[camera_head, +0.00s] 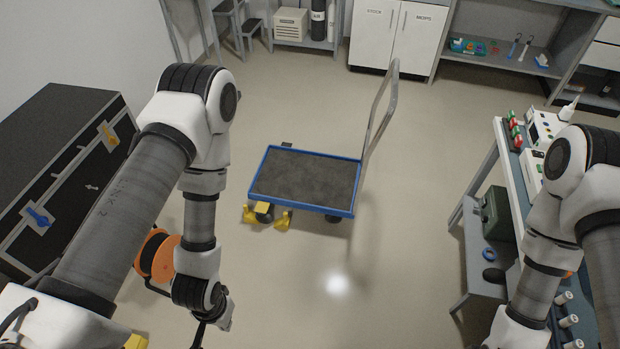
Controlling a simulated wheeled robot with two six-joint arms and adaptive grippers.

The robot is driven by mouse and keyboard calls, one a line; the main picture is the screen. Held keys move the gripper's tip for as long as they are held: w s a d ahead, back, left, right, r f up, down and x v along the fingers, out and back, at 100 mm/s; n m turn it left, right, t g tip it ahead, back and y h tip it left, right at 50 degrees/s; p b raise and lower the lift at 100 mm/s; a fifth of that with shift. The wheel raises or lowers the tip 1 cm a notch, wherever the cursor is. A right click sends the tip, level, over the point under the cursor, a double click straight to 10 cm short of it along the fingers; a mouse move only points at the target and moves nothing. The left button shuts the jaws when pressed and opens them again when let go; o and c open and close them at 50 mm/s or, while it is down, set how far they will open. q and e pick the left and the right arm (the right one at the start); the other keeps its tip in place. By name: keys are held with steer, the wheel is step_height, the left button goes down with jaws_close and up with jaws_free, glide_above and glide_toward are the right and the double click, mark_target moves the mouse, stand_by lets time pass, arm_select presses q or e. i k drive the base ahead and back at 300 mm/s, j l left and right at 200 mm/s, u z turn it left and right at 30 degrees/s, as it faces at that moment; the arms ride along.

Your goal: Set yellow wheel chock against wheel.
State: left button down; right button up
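A flat cart with a blue rim (307,207) and a dark grey deck stands on the floor in the middle. Its near left wheel (265,217) is dark with a yellow piece above it. One yellow chock (249,214) is at the left of this wheel and another yellow chock (284,221) at its right; I cannot tell whether they touch it. Another yellow object (136,341) is cut off at the bottom edge, partly behind my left arm. My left gripper (203,334) hangs at the bottom, only partly visible, its fingers unclear. My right gripper is out of view.
An orange cable reel (158,256) stands behind my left arm. A large black case (70,160) is at the left. A workbench (507,165) with equipment and a lower shelf is at the right. The floor before the cart is clear. The cart's handle (378,115) rises at its right end.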

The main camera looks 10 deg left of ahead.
mark_target(283, 223)
steer(key=i+l+u, duration=0.1)
steer(key=i, duration=1.1)
steer(key=u, duration=1.5)
steer(key=l+u, duration=0.15)
steer(key=u, duration=1.35)
steer(key=l+u, duration=0.15)
steer(key=u, duration=2.9)
steer(key=k+u, duration=0.15)
steer(key=u, duration=1.35)
steer(key=j+u, duration=0.1)
steer(key=u, duration=2.9)
steer(key=i+u, duration=0.1)
steer(key=u, duration=1.4)
